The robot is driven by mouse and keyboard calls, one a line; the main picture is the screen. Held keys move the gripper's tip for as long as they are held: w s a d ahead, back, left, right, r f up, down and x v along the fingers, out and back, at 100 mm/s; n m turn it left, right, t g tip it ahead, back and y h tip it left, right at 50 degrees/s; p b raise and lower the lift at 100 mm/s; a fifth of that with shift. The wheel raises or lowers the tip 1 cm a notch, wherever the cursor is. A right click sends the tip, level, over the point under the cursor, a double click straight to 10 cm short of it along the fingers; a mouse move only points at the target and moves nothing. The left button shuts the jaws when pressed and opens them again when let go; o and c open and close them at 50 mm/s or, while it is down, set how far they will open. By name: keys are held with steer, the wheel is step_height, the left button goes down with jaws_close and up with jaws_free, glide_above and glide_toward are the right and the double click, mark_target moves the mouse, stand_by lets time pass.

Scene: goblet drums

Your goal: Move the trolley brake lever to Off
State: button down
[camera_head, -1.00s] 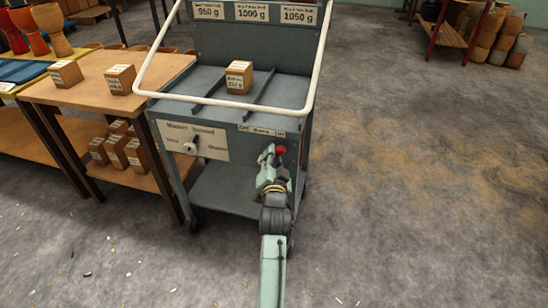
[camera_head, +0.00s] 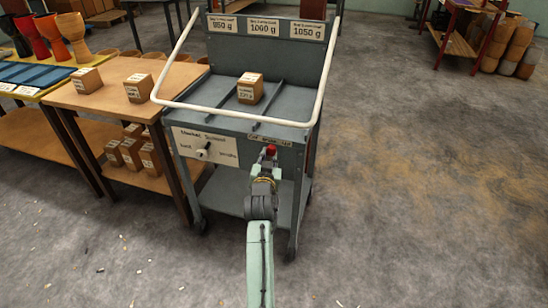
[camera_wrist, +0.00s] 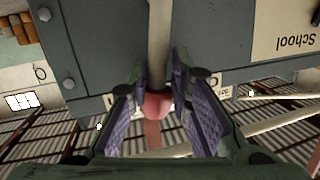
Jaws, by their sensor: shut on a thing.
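The grey trolley (camera_head: 226,202) stands ahead with a white handle frame. Its brake lever has a red knob (camera_head: 271,149) just below the brake label (camera_head: 268,140), which has Off at its left and On at its right. The knob is about under the label's middle. My gripper (camera_head: 265,167) is at the lever. In the wrist view, my gripper's (camera_wrist: 160,88) purple-padded fingers are shut on the lever from both sides, with the red knob (camera_wrist: 157,103) and the pale lever shaft (camera_wrist: 157,40) between them. The fingers partly hide the label there.
A wooden box (camera_head: 250,88) sits on the trolley's top. A selector knob (camera_head: 203,153) is on the trolley's front panel, left of the lever. A wooden table (camera_head: 105,97) with boxes stands close at left. The floor (camera_head: 430,190) at right is clear.

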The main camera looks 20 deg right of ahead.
steer(key=w+a+n, duration=0.1)
steer(key=n, duration=0.1)
steer(key=w+a+n+g+h+p, duration=0.1)
steer(key=a+n, duration=0.1)
steer(key=shift+w+a+r+n, duration=0.15)
steer(key=shift+w+r+n, duration=0.05)
steer(key=shift+n, duration=0.1)
steer(key=shift+w+a+f+n+g, duration=0.2)
steer(key=shift+a+n, duration=0.1)
steer(key=shift+n, duration=0.15)
steer(key=shift+w+a+f+n+g, duration=0.2)
steer(key=shift+a+n, duration=0.1)
steer(key=shift+n, duration=0.15)
steer(key=shift+w+a+f+n+g+h, duration=0.3)
steer(key=shift+a+f+n+h, duration=0.15)
steer(key=shift+n+h, duration=0.35)
steer(key=c, duration=1.4)
jaws_free()
steer(key=shift+c, duration=0.2)
steer(key=shift+o, duration=0.8)
steer(key=shift+f, duration=0.2)
